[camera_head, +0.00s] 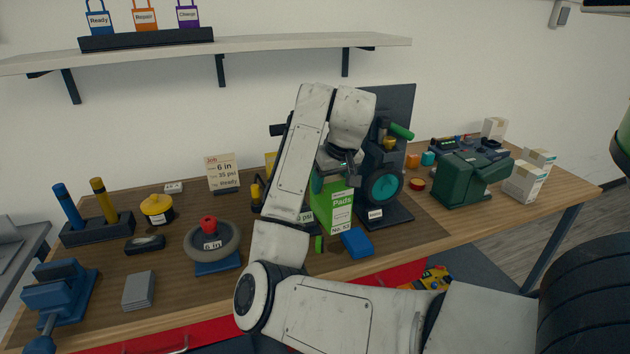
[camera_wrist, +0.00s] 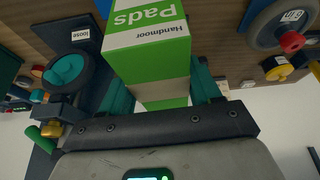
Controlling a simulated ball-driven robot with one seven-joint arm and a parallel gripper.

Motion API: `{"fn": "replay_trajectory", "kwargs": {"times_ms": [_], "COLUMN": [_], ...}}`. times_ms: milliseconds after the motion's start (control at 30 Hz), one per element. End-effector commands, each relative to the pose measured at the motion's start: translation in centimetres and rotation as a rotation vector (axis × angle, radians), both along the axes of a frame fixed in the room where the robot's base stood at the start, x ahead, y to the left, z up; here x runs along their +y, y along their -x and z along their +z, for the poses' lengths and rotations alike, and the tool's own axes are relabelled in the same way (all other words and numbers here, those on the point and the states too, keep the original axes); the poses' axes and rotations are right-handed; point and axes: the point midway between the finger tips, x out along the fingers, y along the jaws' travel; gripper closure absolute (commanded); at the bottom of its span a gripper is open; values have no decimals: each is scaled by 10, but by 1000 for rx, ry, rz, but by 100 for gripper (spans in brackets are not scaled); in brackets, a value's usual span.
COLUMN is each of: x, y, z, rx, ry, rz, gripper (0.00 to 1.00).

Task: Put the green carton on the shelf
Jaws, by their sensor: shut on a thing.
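The green carton (camera_head: 330,205) has a white lower band reading "Pads" and stands upright over the middle of the workbench, partly hidden by my arm. In the wrist view the carton (camera_wrist: 155,45) sits between the two teal fingers. My gripper (camera_head: 338,172) is shut on its upper part. I cannot tell whether its base touches the bench. The wall shelf (camera_head: 310,43) is above and behind the bench, to the upper left.
A dark rack with Ready, Repair and Cleanup tags (camera_head: 145,39) stands on the shelf's left part; its right part is bare. A machine with a teal-centred wheel (camera_head: 384,186) stands right of the carton. A blue block (camera_head: 357,243) lies in front. White boxes (camera_head: 526,181) stand far right.

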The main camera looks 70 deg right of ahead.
Motion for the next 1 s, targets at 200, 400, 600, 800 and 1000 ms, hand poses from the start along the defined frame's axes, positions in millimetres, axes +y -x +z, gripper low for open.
{"fn": "replay_trajectory", "kwargs": {"times_ms": [200, 400, 600, 800, 1000], "x": [15, 37, 69, 118, 177], "y": [-5, -10, -17, -29, -42], "z": [-8, -21, -40, -69, -103], "rx": [0, 1, 3, 7, 6], "ry": [0, 0, 1, 3, 3], "rz": [27, 68, 127, 218, 327], "gripper": [93, 93, 93, 93, 93]}}
